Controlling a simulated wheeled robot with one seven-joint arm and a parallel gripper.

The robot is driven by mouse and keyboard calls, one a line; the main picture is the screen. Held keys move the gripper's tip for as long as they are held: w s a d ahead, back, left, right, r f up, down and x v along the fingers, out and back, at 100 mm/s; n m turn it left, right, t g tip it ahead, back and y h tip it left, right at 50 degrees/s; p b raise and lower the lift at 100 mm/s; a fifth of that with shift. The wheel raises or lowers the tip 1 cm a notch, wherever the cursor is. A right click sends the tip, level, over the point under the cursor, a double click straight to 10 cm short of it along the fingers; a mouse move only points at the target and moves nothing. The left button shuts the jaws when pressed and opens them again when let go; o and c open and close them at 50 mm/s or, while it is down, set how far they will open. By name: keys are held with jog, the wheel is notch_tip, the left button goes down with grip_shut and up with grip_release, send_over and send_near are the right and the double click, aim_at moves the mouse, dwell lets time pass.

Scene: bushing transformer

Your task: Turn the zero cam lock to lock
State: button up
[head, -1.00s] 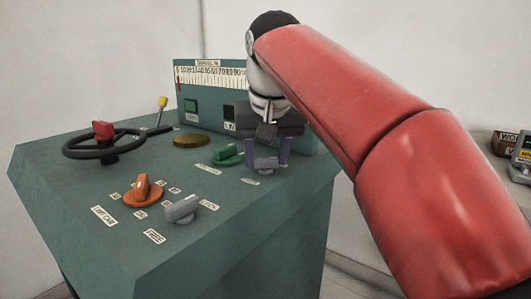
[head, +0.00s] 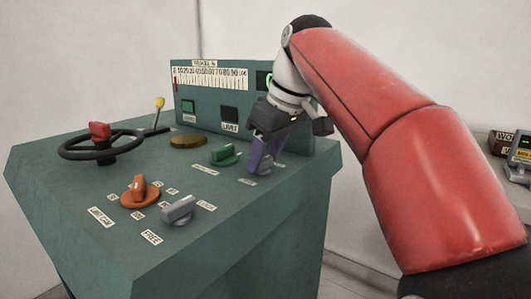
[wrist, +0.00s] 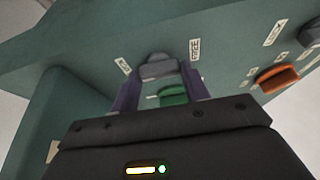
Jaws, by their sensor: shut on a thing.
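A grey knob (head: 264,169) on the green console's sloped top, beside the green knob (head: 224,155), is between my gripper's purple fingers. My gripper (head: 262,167) is shut on it and tilted, coming down from above right. In the wrist view the grey knob (wrist: 158,66) lies between the fingertips (wrist: 158,77), with a label at its left that seems to read LOCK (wrist: 123,66) and one at its right that seems to read FREE (wrist: 195,50). The fingers partly hide the knob in the head view, so its exact angle is hard to tell.
A second grey knob (head: 179,209) and an orange knob (head: 138,191) stand nearer the front of the console (head: 90,250). A black handwheel (head: 100,145) and a yellow-tipped lever (head: 160,104) are at the left. An upright gauge panel (head: 215,95) rises behind my gripper.

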dwell(0.4)
jog(key=o, duration=1)
jog(key=shift+r, duration=0.1)
jog(key=shift+v, duration=3.8)
jog(key=shift+d, duration=0.1)
